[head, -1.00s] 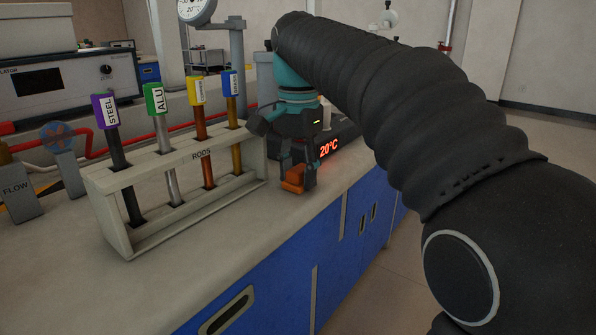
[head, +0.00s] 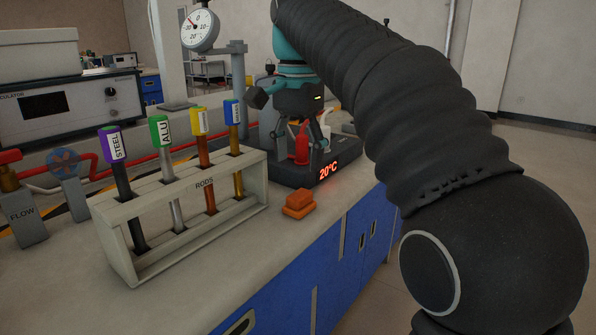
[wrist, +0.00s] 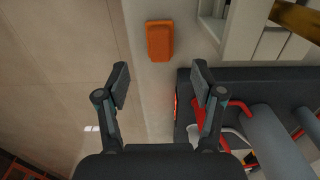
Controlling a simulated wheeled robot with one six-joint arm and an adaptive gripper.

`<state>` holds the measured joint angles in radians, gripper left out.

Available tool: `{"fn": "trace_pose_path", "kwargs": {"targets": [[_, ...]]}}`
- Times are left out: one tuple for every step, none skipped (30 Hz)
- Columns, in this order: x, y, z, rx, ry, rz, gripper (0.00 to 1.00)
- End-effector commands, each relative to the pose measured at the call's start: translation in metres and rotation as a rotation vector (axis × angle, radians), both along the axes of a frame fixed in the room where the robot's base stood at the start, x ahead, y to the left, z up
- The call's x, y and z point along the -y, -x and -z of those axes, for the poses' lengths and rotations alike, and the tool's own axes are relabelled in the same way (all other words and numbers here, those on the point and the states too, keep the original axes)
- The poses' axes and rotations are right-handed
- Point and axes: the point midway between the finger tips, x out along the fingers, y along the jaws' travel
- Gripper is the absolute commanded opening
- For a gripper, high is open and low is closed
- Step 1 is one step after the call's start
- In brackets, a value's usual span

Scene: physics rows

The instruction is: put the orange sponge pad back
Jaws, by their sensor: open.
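The orange sponge pad (head: 299,206) lies on the grey bench top near its front edge, right of the rod rack and in front of the black unit with the 20°C display. It looks like a small block with a lip at its base. In the wrist view the pad (wrist: 159,40) lies beyond the fingertips, untouched. My gripper (head: 303,138) is raised above and behind the pad, in front of the black unit's far part in the head view. In the wrist view my gripper (wrist: 161,84) has its two fingers spread with nothing between them.
The rod rack (head: 187,215) holds several rods with coloured caps, close left of the pad. The black 20°C unit (head: 295,174) stands behind the pad, with a red item (head: 302,145) above it. Bare bench lies in front of the rack. The bench edge drops to blue cabinets (head: 285,270).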

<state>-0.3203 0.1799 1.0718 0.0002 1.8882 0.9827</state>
Motion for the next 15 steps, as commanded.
{"fn": "trace_pose_path", "kwargs": {"targets": [[0.0,-0.001,-0.012,0.0,0.0,0.0,0.68],[0.0,-0.001,-0.016,0.001,-0.001,0.0,0.68],[0.0,-0.001,-0.021,0.0,0.0,0.0,0.68],[0.0,-0.001,-0.025,0.0,0.0,0.0,0.68],[0.0,-0.001,-0.028,0.0,0.0,0.0,0.68],[0.0,0.0,-0.031,0.0,0.0,0.0,0.68],[0.0,0.0,-0.033,0.0,0.0,0.0,0.68],[0.0,0.0,-0.035,0.0,0.0,0.0,0.68],[0.0,0.0,-0.036,-0.001,0.0,0.0,0.68],[0.0,0.0,-0.037,-0.001,0.0,0.0,0.68],[0.0,0.0,-0.037,-0.001,0.0,0.0,0.68],[0.0,0.0,-0.037,-0.001,0.0,0.0,0.68],[0.0,0.0,-0.038,-0.001,0.0,0.0,0.68],[0.0,0.0,-0.037,-0.001,0.0,0.0,0.68],[0.0,0.0,-0.037,-0.001,0.0,0.0,0.68]]}}
